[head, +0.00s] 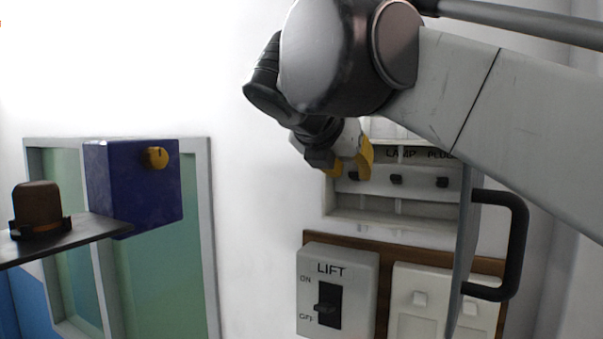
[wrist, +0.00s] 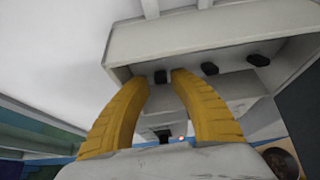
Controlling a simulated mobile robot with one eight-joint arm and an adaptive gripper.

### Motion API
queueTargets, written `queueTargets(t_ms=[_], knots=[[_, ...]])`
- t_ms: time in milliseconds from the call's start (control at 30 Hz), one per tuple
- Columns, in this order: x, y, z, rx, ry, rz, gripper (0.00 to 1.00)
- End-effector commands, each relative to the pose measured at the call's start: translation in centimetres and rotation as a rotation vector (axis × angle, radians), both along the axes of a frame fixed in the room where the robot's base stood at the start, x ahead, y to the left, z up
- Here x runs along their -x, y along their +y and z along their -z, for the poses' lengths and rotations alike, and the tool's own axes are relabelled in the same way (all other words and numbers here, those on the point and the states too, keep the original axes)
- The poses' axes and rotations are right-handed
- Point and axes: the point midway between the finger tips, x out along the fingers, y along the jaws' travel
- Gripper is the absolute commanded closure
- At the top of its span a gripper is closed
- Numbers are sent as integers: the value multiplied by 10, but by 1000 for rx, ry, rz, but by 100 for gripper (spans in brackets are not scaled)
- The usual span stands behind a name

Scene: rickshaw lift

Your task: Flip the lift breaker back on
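The lift breaker is a pale box (head: 338,265) on the wall, marked LIFT, ON above and OFF below. Its black lever (head: 326,304) shows in the head view; I cannot clearly tell its exact setting. My gripper (head: 350,168) with yellow fingers is above the breaker, at the left end of an open wall compartment (head: 395,222). In the wrist view my gripper (wrist: 162,76) is open, its fingertips apart, with a small black switch (wrist: 160,77) seen in the gap beyond or between them. Contact cannot be told. The lift breaker is not recognisable in the wrist view.
An open door with a black handle (head: 518,245) stands out right of the breaker. A box with two pale switches (head: 418,300) is beside the breaker. A dark blue box (head: 133,188) with a yellow knob and a shelf (head: 88,232) holding a brown object are at left.

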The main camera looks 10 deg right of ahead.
Motion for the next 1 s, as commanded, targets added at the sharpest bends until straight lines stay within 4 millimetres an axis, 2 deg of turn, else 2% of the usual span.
queueTargets(t_ms=[200,433,600,1000], knots=[[36,27,-24,0,0,-6,73],[63,46,-42,-1,0,-3,73],[70,50,-47,-2,0,0,73],[70,50,-47,-1,0,0,73]])
